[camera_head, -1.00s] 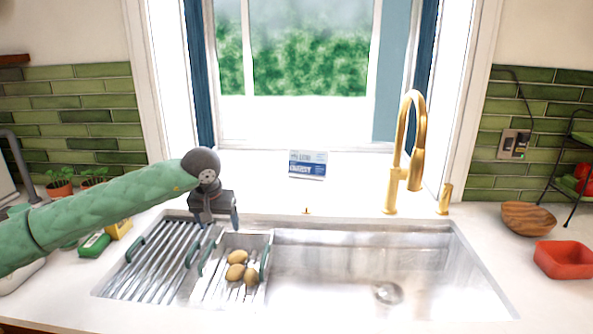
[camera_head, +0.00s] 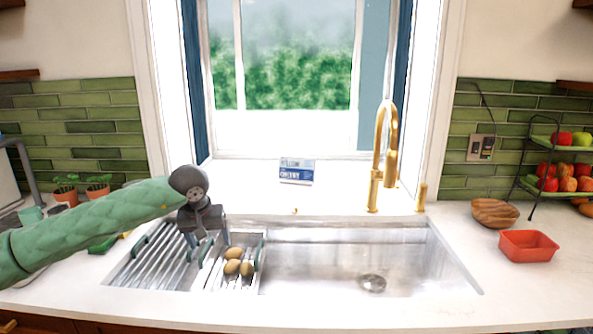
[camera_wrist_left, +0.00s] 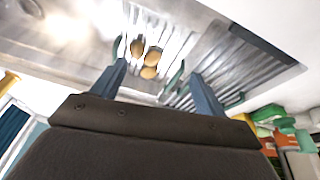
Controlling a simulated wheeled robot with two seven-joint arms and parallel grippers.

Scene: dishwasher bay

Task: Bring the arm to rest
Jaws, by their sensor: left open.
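My left gripper (camera_head: 208,240) is open and empty, hanging over the left end of the sink near the colander tray and the drying rack. In the left wrist view its two fingers (camera_wrist_left: 158,85) are spread apart with nothing between them. My left arm, in a green sleeve, comes in from the left. Several brown, potato-like items (camera_head: 236,262) lie in the colander tray (camera_head: 255,283), just below and right of the gripper. They also show beyond the fingers in the left wrist view (camera_wrist_left: 150,58). My right gripper is not in view.
The steel sink (camera_head: 330,262) is empty on the right, with a gold faucet (camera_head: 375,190) behind it. A roll-up drying rack (camera_head: 150,262) lies at left. A red dish (camera_head: 528,247), a wooden bowl (camera_head: 494,212) and a fruit stand (camera_head: 533,190) stand at right. The front counter is clear.

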